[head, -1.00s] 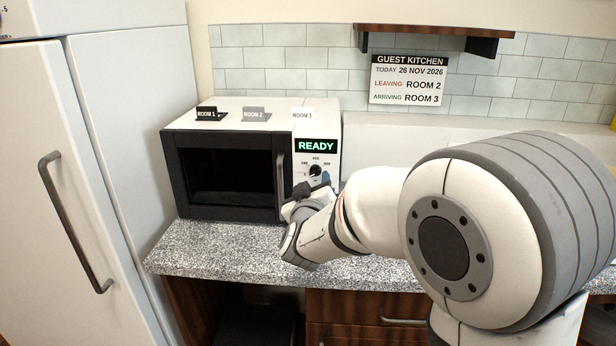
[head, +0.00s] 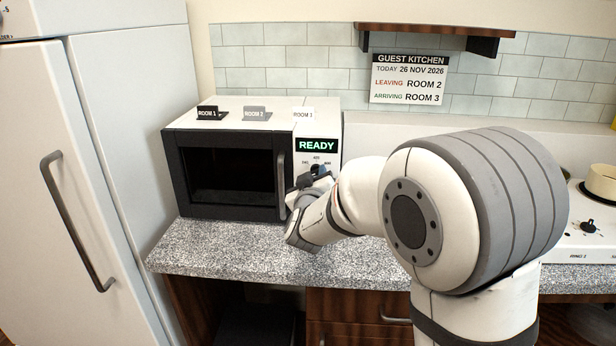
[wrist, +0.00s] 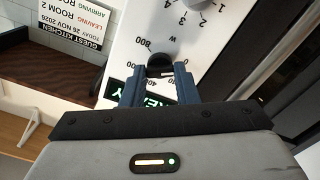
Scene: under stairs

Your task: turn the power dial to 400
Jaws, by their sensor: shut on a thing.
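The microwave (head: 235,125) stands on the counter with its black door closed and its display (head: 317,145) reading READY. Its power dial (wrist: 159,64), a dark round knob on the white panel, shows in the wrist view with printed numbers around it, 800 among them. My gripper (wrist: 160,80) is shut on the dial, with one blue-grey finger on each side of it. In the head view my gripper (head: 315,176) is at the panel below the display and covers most of the dial. I cannot read which number the dial's mark points to.
A second dial (wrist: 203,5) with small numbers is partly in the wrist view. The door handle (head: 281,178) is just left of my gripper. Signs for several rooms stand on the microwave. A wall sign (head: 409,80) hangs behind. A hob (head: 585,245) with a pot (head: 602,180) is at right.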

